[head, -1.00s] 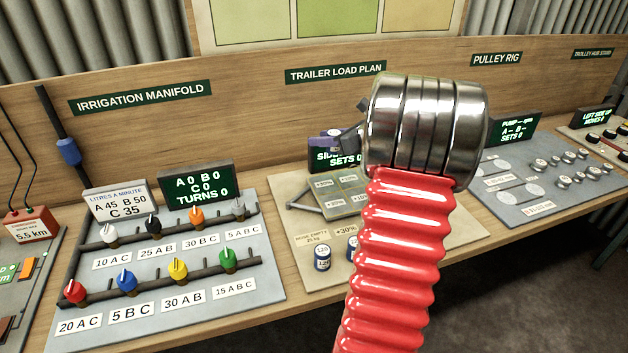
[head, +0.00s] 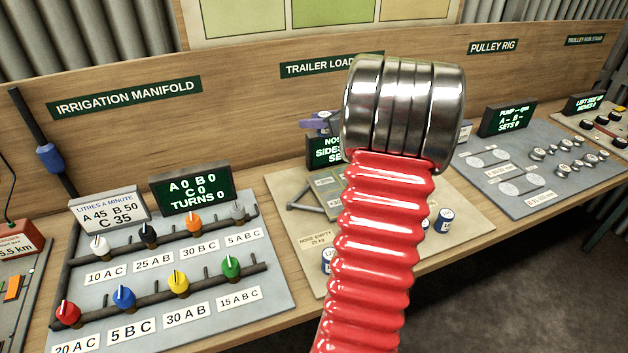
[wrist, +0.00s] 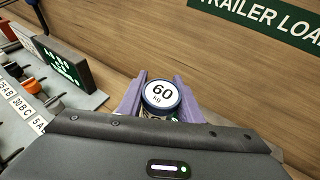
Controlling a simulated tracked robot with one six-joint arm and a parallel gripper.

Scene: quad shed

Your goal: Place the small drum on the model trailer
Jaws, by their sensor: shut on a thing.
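My gripper (wrist: 161,80) is shut on a small white-topped drum (wrist: 162,95) marked 60 kg, which sits between its purple fingers in the wrist view. In the head view the purple gripper (head: 316,124) shows just above the trailer display, partly behind my red arm. The model trailer (head: 327,187), a grey-green bed with marked squares and a grey drawbar, lies on the beige board below. My arm hides much of its right side. The held drum is apart from the trailer, up in the air.
Blue-and-white drums stand on the beige board (head: 465,222), one (head: 446,217) right of my arm and one (head: 327,262) left of it. The trailer display (head: 322,152) stands behind the trailer. The irrigation manifold (head: 180,265) is left; the pulley rig board (head: 535,185) is right.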

